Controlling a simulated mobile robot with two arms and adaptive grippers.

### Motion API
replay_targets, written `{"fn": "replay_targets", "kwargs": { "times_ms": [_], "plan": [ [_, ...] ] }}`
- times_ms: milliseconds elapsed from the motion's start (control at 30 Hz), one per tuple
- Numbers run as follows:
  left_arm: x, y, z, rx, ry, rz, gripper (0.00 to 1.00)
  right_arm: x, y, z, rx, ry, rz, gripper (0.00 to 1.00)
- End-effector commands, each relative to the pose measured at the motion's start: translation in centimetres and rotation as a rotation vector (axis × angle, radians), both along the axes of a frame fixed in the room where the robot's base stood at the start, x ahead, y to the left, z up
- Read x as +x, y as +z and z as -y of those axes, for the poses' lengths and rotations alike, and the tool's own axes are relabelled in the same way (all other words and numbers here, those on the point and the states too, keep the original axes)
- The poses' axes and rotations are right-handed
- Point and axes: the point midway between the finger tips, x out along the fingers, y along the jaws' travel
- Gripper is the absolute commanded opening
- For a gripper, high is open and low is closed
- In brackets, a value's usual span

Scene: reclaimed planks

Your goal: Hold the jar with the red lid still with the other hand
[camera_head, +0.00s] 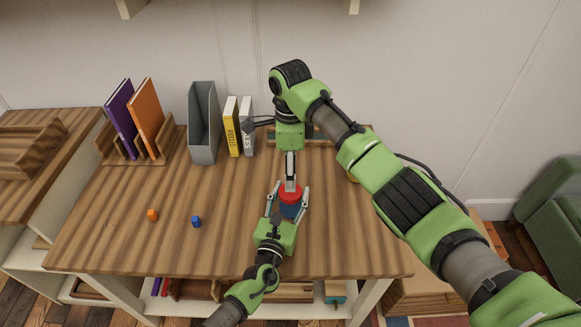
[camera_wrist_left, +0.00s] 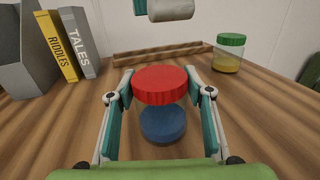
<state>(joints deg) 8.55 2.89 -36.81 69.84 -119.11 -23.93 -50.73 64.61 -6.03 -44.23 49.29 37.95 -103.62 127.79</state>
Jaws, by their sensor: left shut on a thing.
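The jar with the red lid (camera_head: 290,193) stands upright on the wooden desk, with blue contents low in its clear body. In the left wrist view its red lid (camera_wrist_left: 160,85) is in the middle, between my fingers. My left gripper (camera_head: 288,204) comes from the front edge and is shut on the jar, one finger on each side below the lid. My right gripper (camera_head: 290,172) points down right above the red lid; its fingers show edge-on, so their opening and any contact with the lid are unclear.
A green-lidded jar with yellow contents (camera_wrist_left: 229,55) stands further back right.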

Motion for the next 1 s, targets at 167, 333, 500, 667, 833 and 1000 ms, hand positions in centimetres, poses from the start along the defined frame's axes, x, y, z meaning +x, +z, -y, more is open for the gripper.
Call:
{"fn": "replay_targets", "kwargs": {
  "times_ms": [167,333,500,667,833,1000],
  "plan": [
    [0.0,-0.1,0.0,0.001,0.000,-0.002,0.00,-0.1,-2.6,0.1,-0.002,-0.002,-0.005,0.58],
    [0.0,-0.1,0.0,0.001,0.000,-0.002,0.00,-0.1,-5.2,0.1,-0.003,-0.001,-0.004,0.58],
    [0.0,-0.1,0.0,0.001,0.000,-0.002,0.00,-0.1,-6.9,0.0,-0.001,0.001,-0.003,0.58],
    [0.0,-0.1,0.0,0.001,0.000,-0.002,0.00,0.0,-7.5,0.0,0.001,0.001,-0.001,0.58],
    [0.0,-0.1,0.0,0.001,0.000,-0.002,0.00,0.0,-7.5,0.0,0.000,0.001,-0.001,0.58],
    [-0.1,-0.1,0.0,0.001,0.000,-0.002,0.00,0.0,-7.5,0.0,0.000,0.001,-0.001,0.24]
  ]
}}
